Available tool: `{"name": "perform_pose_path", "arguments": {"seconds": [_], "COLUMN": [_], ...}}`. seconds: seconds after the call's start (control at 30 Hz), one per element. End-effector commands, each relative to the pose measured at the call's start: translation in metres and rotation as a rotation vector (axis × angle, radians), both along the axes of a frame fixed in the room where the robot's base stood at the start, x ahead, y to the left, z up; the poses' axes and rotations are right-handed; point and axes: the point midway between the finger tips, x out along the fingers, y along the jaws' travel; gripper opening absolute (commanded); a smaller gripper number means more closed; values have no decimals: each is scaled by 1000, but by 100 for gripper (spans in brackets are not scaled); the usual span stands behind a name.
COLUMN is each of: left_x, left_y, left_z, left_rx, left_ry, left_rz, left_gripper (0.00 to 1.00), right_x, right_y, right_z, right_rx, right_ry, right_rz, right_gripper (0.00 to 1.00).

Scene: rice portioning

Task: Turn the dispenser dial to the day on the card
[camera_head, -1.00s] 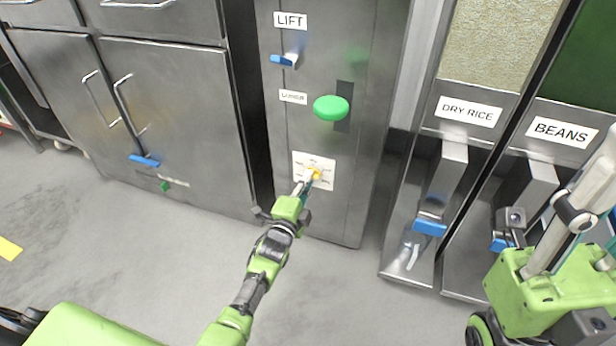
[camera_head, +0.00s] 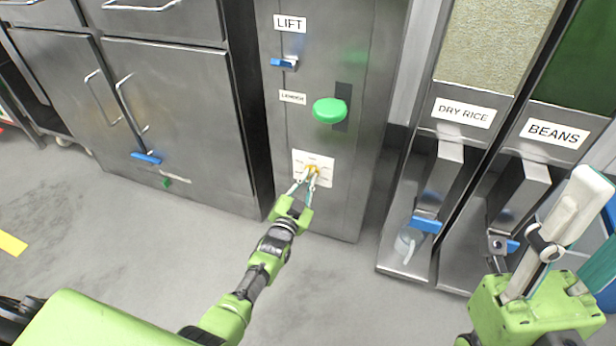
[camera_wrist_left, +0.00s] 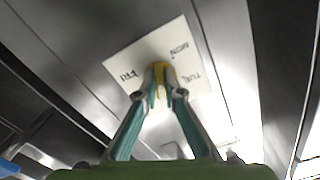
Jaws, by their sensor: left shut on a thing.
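A yellow dial sits at the middle of a white day plate (camera_head: 327,163) low on the steel dispenser column. My left gripper (camera_head: 312,173) has its fingertips closed around the dial, hiding most of it. In the left wrist view, the yellow dial (camera_wrist_left: 160,68) shows between the teal fingers of the left gripper (camera_wrist_left: 160,92). The white plate (camera_wrist_left: 124,55) there reads FRI on the left, MON above and TUE to the right; the lower part is hidden. Which label the dial points at cannot be told. No card naming a day can be made out.
Above the plate are a green knob (camera_head: 330,110) and a blue-tipped LIFT lever (camera_head: 284,63). DRY RICE (camera_head: 464,112) and BEANS (camera_head: 556,132) chutes stand to the right. Steel cabinets (camera_head: 170,100) stand left. Grey floor is clear in front.

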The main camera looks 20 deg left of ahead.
Motion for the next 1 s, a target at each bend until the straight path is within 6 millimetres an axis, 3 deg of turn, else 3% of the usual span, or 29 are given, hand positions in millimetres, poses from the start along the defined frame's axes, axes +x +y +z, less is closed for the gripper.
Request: {"name": "perform_pose_path", "arguments": {"seconds": [0.5,1.0], "left_x": [-1,-1], "left_y": [-1,-2], "left_z": [-2,-3], "left_rx": [-351,-425], "left_ry": [16,18], "left_rz": [0,1], "left_gripper": [0,0], "right_x": [1,-2], "right_y": [0,-1], "right_z": [-3,2], "right_rx": [-1,0], "right_ry": [26,10], "right_rz": [1,1], "right_gripper": [40,40]}}
